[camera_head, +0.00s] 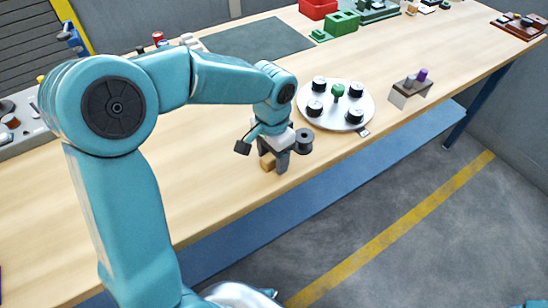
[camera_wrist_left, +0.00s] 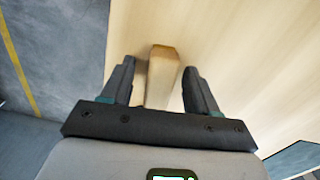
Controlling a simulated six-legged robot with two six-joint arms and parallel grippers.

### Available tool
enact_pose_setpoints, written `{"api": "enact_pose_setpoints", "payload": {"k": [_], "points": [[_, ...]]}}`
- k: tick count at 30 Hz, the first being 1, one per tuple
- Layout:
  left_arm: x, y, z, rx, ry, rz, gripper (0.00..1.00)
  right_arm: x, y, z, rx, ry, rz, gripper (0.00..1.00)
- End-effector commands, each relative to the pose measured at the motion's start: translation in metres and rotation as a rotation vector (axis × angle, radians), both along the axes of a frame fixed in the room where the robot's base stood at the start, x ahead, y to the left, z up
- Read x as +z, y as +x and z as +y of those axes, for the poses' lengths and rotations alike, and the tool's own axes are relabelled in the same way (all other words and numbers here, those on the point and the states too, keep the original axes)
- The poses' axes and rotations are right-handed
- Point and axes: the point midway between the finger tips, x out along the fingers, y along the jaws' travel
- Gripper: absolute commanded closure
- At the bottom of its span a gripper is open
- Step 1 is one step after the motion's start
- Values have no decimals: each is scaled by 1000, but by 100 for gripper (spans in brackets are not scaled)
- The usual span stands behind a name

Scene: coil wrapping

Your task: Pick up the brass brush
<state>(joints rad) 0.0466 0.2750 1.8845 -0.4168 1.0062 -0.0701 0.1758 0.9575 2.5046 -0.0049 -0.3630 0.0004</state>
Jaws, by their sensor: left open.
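A small tan wooden block (camera_head: 267,162), seemingly the brass brush's wooden body, is at my left gripper (camera_head: 276,164) near the table's front edge. In the left wrist view the wooden piece (camera_wrist_left: 162,58) lies lengthwise between the two dark fingers of my left gripper (camera_wrist_left: 158,70). The fingers are open, with a gap visible at the left finger. No brass bristles show. My right gripper is not in view.
A dark spool (camera_head: 304,141) is just right of my left gripper. A round silver plate (camera_head: 345,119) with several black pieces and a green knob stands farther right. A small grey holder (camera_head: 410,90) is beyond it. The front edge of the table (camera_head: 215,205) is close.

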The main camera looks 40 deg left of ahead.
Motion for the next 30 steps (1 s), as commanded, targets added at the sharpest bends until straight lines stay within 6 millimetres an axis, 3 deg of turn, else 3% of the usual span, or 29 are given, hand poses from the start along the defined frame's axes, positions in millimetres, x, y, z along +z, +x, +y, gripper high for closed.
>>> {"api": "enact_pose_setpoints", "payload": {"k": [5, 10, 11, 23, 26, 30], "points": [[0, 0, 0, 0, 0, 0, 40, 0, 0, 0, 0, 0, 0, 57], [0, 0, 0, 0, 0, 0, 92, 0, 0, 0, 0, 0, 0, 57], [0, 0, 0, 0, 0, 0, 97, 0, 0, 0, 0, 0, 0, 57], [8, 0, 0, 1, 1, -1, 97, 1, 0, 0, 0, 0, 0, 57], [22, 1, 0, 1, 1, -3, 97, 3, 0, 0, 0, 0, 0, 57], [54, 1, 0, 1, 0, -7, 97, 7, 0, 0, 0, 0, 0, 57]]}}
